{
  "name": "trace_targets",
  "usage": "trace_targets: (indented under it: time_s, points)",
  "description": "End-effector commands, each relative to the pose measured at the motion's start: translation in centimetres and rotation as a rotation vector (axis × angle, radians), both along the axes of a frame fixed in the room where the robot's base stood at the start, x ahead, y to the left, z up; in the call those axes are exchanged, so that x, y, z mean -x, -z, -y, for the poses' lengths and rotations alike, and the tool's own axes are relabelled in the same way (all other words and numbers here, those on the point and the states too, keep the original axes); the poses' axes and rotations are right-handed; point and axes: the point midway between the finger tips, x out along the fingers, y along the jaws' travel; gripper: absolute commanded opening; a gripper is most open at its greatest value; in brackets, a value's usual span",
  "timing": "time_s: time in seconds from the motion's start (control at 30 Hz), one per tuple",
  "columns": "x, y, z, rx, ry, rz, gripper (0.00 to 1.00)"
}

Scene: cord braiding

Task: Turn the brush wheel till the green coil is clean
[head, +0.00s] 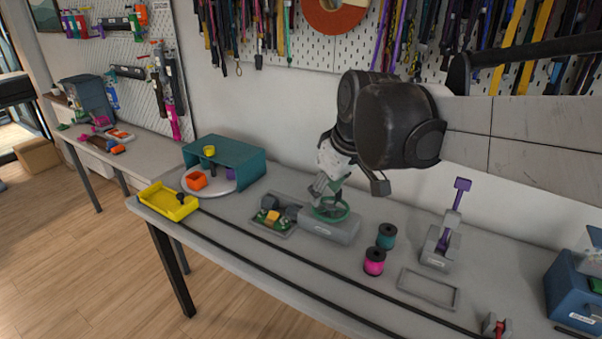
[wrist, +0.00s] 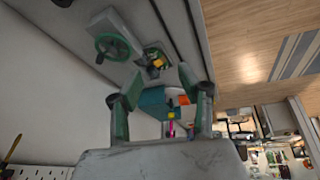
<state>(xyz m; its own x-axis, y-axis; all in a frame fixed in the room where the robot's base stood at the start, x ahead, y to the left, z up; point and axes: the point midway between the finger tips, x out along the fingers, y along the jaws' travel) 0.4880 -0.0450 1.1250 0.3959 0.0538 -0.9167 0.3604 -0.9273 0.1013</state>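The brush wheel (head: 346,211) is a green spoked handwheel on a grey housing (head: 330,228) on the bench. It also shows in the wrist view at upper left (wrist: 113,46). A shallow grey tray (head: 288,232) left of the wheel holds a yellow block, dark grey parts and some green material. I cannot clearly tell which piece is the green coil. My gripper (head: 325,187) overlaps the wheel in the head view. In the wrist view my gripper (wrist: 161,73) has its fingers apart with nothing between them, and the wheel lies outside the left finger.
A teal spool (head: 387,236) and a pink spool (head: 374,263) stand right of the wheel. A purple-handled lever device (head: 438,246) stands farther right. A teal shelf (head: 238,155), a round platform (head: 222,186) and a yellow tray (head: 160,201) are left. Two dark rails run along the bench front.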

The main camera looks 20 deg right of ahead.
Motion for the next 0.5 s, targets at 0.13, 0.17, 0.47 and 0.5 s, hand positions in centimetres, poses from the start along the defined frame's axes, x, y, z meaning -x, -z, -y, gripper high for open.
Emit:
trace_targets:
  time_s: [0.13, 0.17, 0.47, 0.5]
  points:
    - [-3.8, -0.8, 2.1, 0.012, -0.102, -0.043, 0.37]
    - [-4.5, -0.8, 2.5, 0.014, -0.125, -0.05, 0.37]
    - [-11.4, -0.3, 7.4, 0.012, -0.357, -0.11, 0.37]
    - [-12.3, -0.1, 8.1, 0.01, -0.389, -0.114, 0.37]
